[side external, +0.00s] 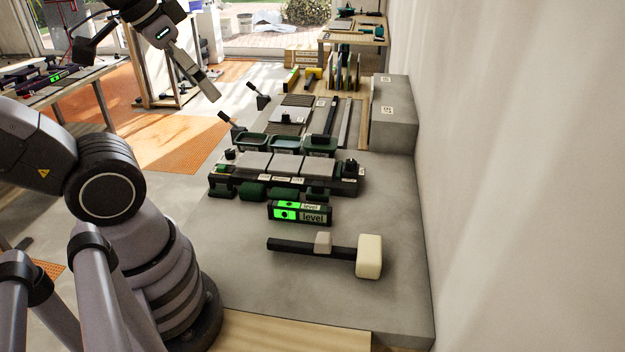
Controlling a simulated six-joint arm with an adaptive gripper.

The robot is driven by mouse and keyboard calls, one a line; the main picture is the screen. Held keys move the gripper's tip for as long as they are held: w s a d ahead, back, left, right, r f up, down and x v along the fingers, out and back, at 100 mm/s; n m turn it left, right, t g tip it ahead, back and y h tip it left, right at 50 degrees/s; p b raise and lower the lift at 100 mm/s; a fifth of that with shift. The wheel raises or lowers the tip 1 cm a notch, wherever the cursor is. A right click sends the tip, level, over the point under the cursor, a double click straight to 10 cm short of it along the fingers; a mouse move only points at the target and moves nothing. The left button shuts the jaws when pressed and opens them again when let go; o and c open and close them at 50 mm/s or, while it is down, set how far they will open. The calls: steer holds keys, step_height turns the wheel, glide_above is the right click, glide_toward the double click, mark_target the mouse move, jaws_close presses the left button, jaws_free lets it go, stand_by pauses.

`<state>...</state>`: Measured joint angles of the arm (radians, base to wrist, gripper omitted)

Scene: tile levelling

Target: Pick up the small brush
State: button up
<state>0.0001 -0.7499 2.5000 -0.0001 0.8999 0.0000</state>
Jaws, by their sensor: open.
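I cannot single out the small brush for certain. Two small dark tools with pale tips stand near the left edge of the grey slab: one nearer tool (229,120) and one farther tool (254,89). Either may be the brush; they are too small to tell. My gripper (209,97) hangs in the air at the upper left, pointing down and right, above and left of these tools. It is open, seen nearly edge-on, with nothing visible in it and apart from both tools.
The grey slab (240,260) holds a white-headed mallet (369,256), a green level (300,212), a rack with grey tiles (287,164) and green trays (285,143). Grey blocks (393,125) and a wall bound the right. The slab's front is mostly clear.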

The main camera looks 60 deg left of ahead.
steer(key=w+f+n+t, duration=0.2)
steer(key=w+f, duration=0.2)
steer(key=w, duration=1)
steer(key=n+t+y, duration=0.2)
steer(key=n+y, duration=0.1)
steer(key=n, duration=0.1)
glide_above(317, 184)
steer(key=d, duration=0.7)
step_height(317, 184, down, 14)
steer(key=a+f+y, duration=0.1)
steer(key=a+f, duration=0.1)
steer(key=f, duration=0.3)
steer(key=s+a+f+t+y, duration=0.1)
steer(key=f+y, duration=0.1)
steer(key=f, duration=0.4)
steer(key=s+a+f+t+y, duration=0.1)
steer(key=a+f, duration=0.1)
steer(key=f, duration=0.4)
steer(key=shift+a+n+y, duration=0.3)
steer(key=shift+n+y, duration=0.1)
steer(key=shift+f+x, duration=0.2)
steer(key=shift+x, duration=0.95)
steer(key=shift+w+a+f, duration=0.15)
steer(key=shift+w+a, duration=0.05)
steer(key=shift+w, duration=0.1)
jaws_close()
